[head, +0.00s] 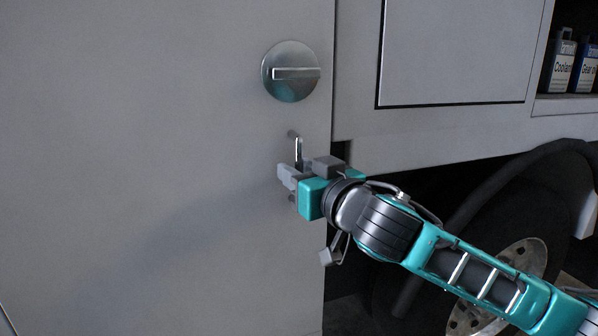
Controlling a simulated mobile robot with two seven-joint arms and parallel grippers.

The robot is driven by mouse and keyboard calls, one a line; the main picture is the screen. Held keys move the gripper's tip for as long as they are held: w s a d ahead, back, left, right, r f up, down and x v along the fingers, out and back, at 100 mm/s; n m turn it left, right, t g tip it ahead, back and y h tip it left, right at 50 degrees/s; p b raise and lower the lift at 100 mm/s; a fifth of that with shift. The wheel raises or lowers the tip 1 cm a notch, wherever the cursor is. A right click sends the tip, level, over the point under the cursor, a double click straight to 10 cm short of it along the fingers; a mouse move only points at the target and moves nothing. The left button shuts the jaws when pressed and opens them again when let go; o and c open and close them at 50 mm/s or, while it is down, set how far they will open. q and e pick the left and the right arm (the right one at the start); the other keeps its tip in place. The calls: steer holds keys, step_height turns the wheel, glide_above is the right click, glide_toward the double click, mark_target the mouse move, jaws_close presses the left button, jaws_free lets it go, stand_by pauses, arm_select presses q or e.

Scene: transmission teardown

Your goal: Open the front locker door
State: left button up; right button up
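The grey locker door (140,130) fills the left of the head view and appears closed. A round metal latch (291,71) with a horizontal bar sits near its right edge. Below it is a slim vertical metal handle (298,148); its lower part is mostly hidden by my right gripper (308,167). The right gripper's two grey fingers look apart, with the handle bar at the gap between them. I cannot tell whether either finger touches the bar. My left gripper is not in view.
A grey panel with a dark outline (455,50) is right of the door. A shelf at the top right holds containers marked Coolant (562,65) and Gear oil (585,70). A vehicle wheel (515,265) is at the lower right, behind my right arm.

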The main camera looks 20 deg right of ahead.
steer(key=shift+w, duration=0.1)
steer(key=shift+c, duration=0.3)
jaws_close()
